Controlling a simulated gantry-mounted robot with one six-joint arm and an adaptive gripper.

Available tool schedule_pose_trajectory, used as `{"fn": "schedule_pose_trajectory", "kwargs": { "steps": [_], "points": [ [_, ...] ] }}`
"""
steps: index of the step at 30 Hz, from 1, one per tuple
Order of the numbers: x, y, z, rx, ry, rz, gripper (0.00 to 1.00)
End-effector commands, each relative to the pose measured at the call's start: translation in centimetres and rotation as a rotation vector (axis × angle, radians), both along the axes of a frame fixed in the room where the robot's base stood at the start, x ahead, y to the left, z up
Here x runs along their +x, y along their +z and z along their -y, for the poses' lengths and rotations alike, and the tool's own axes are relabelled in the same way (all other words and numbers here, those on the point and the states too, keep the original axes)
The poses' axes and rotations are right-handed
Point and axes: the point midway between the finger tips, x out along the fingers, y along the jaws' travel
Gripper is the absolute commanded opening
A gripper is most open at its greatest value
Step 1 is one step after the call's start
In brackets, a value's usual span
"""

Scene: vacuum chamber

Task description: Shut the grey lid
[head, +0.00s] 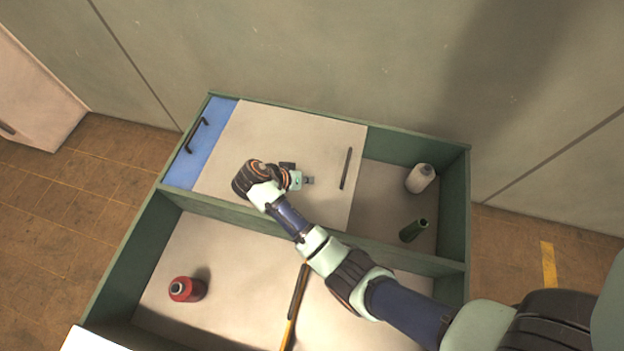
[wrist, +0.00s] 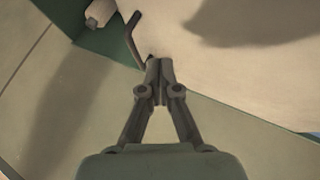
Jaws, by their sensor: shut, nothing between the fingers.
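The grey lid (head: 240,140) is a pale flat panel over the middle of the back compartment of a green-walled box. Its dark bar handle (head: 346,168) is near its right edge and also shows in the wrist view (wrist: 131,38). Right of the lid, the compartment is open. My gripper (head: 309,180) is shut and empty, over the lid and left of the handle. In the wrist view, the closed fingertips (wrist: 159,62) appear close to one end of the handle; I cannot tell whether they touch it.
A blue panel (head: 187,172) with a dark handle lies left of the lid. A white bottle (head: 421,178) and a green bottle (head: 413,230) are in the open right part. The front compartment holds a red bottle (head: 187,289) and a yellow-black tool (head: 295,305).

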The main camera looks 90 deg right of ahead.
Motion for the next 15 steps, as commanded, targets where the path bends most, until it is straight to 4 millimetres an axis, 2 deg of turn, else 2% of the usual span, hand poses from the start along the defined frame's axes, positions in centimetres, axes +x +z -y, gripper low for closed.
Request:
{"fn": "schedule_pose_trajectory", "kwargs": {
  "steps": [12, 13, 15],
  "points": [
    [-4.5, -7.3, 3.3, 0.004, 0.000, 0.000, 0.00],
    [-4.8, -7.7, 3.5, 0.004, 0.000, 0.000, 0.00],
    [-6.0, -7.0, 3.4, 0.001, 0.000, 0.002, 0.00]
  ]
}}
